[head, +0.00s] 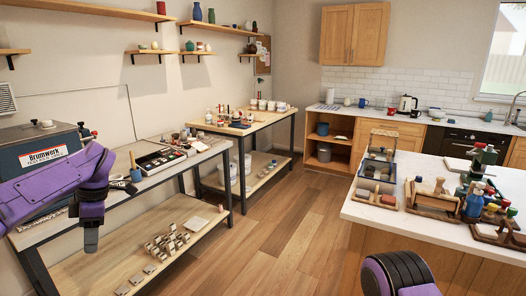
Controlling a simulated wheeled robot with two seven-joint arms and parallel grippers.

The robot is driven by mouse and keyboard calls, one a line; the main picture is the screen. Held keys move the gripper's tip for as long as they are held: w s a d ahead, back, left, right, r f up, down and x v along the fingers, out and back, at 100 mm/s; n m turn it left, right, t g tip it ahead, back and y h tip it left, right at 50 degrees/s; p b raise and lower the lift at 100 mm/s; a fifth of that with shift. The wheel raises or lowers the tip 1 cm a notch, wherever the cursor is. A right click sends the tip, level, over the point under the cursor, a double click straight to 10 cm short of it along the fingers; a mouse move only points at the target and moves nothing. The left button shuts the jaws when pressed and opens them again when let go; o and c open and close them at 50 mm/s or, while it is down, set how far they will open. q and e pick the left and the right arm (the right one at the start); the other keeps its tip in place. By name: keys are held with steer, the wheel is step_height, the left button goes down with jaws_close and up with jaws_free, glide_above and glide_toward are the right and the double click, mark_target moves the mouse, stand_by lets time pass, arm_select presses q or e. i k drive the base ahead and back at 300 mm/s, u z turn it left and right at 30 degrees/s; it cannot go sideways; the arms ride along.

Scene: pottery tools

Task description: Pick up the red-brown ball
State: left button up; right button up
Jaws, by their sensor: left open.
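I cannot make out a red-brown ball for certain in the head view; the small items on the benches and counters are too small to tell. My left gripper (91,236) hangs down at the left, in front of the near workbench (62,212), and is open. I see nothing between its fingers. My right arm shows only as a purple and black part at the bottom right, and its gripper is out of view.
A Brumwerk machine (42,152) stands on the near workbench. Metal blocks (166,243) lie on its lower shelf. A second bench (248,127) stands behind. A white-topped island (372,212) with wooden racks is at the right. The wooden floor (285,235) between is clear.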

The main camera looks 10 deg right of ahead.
mark_target(488, 187)
steer(key=z, duration=0.3)
steer(key=i, duration=0.85)
steer(key=z, duration=1.4)
steer(key=i, duration=0.65)
steer(key=z, duration=1)
steer(key=i, duration=1.25)
steer(key=z, duration=0.2)
